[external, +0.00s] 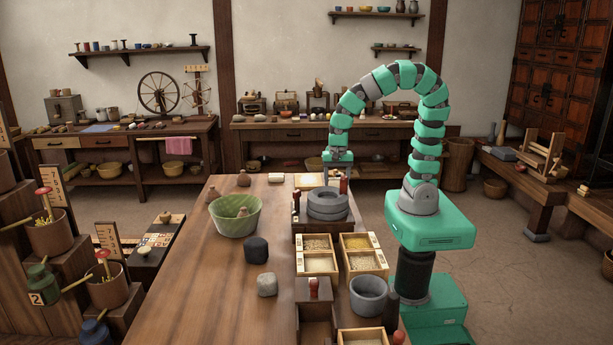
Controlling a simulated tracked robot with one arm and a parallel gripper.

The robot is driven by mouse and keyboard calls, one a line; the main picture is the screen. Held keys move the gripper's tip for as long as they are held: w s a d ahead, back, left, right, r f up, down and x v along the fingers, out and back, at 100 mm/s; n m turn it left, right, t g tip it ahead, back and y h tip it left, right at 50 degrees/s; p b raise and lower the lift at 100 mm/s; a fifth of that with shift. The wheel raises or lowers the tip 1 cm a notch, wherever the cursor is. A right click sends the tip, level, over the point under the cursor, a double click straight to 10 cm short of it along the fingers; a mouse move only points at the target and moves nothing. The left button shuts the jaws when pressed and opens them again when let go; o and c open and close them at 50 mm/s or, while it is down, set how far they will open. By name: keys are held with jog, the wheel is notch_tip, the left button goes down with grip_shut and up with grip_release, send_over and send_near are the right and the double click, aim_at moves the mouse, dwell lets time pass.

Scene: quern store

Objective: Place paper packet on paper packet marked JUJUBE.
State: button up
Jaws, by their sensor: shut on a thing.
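My gripper (337,172) points down at the far end of the long wooden table, just behind the grey stone quern (327,205). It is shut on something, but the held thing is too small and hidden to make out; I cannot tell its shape. A flat pale thing (308,180) lies beside the gripper, to its left, and a smaller pale block (276,177) lies farther left. Either may be a paper packet. No JUJUBE marking is legible, so I cannot tell which packet bears it.
Grain boxes (365,262) and a grey mortar (368,297) line the right side. The table's near left is clear.

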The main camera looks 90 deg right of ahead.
aim_at(337, 187)
notch_tip(337, 187, down, 4)
jog(key=shift+r+b, duration=0.2)
jog(key=shift+b, duration=0.55)
jog(key=shift+r, duration=0.1)
jog(key=o, duration=1)
notch_tip(337, 187, up, 12)
jog(key=p, duration=0.3)
